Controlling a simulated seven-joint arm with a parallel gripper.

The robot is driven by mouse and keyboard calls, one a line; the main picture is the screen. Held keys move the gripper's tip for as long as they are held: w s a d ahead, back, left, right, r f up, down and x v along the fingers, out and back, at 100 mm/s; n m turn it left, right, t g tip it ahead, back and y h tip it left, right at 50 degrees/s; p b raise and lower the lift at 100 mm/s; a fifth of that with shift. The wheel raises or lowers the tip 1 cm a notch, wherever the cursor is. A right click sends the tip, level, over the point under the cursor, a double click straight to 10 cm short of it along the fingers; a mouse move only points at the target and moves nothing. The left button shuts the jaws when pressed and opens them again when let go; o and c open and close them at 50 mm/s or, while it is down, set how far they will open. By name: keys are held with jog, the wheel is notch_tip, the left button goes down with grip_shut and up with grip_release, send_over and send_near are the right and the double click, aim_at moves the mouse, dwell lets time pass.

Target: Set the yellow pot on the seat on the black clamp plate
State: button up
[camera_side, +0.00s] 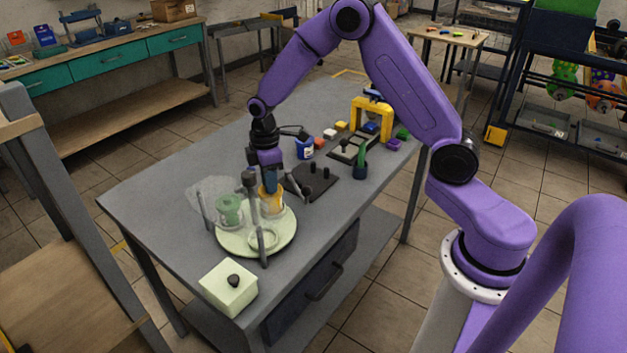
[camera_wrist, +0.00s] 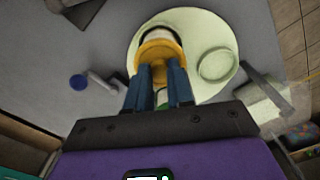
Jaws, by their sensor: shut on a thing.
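The yellow pot (camera_side: 271,199) is at the back right of the pale green round plate (camera_side: 286,232). I cannot tell whether it touches that plate. My gripper (camera_side: 270,182) points down from above and is shut on it. In the wrist view, the yellow pot (camera_wrist: 160,48) shows at the ends of my blue fingers (camera_wrist: 158,80), with its narrow yellow part between them. The black clamp plate (camera_side: 322,187) lies flat on the table to the right of the round plate, with small dark upright parts on it. Its seat is not clear at this size.
A green pot (camera_side: 230,208) and an empty ring (camera_side: 263,238) are on the round plate, with grey posts (camera_side: 261,245) around it. A pale box with a dark knob (camera_side: 229,287) stands at the front corner. A blue-and-white tin (camera_side: 304,148) and a dark green holder (camera_side: 361,166) stand near the clamp plate.

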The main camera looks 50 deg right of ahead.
jog(key=shift+r, duration=0.65)
dwell(1.0)
jog(key=shift+r, duration=3)
jog(key=shift+d, duration=0.1)
jog(key=d, duration=1.7)
jog(key=shift+d, duration=0.4)
notch_tip(320, 180, down, 7)
jog(key=shift+r, duration=0.2)
dwell(0.4)
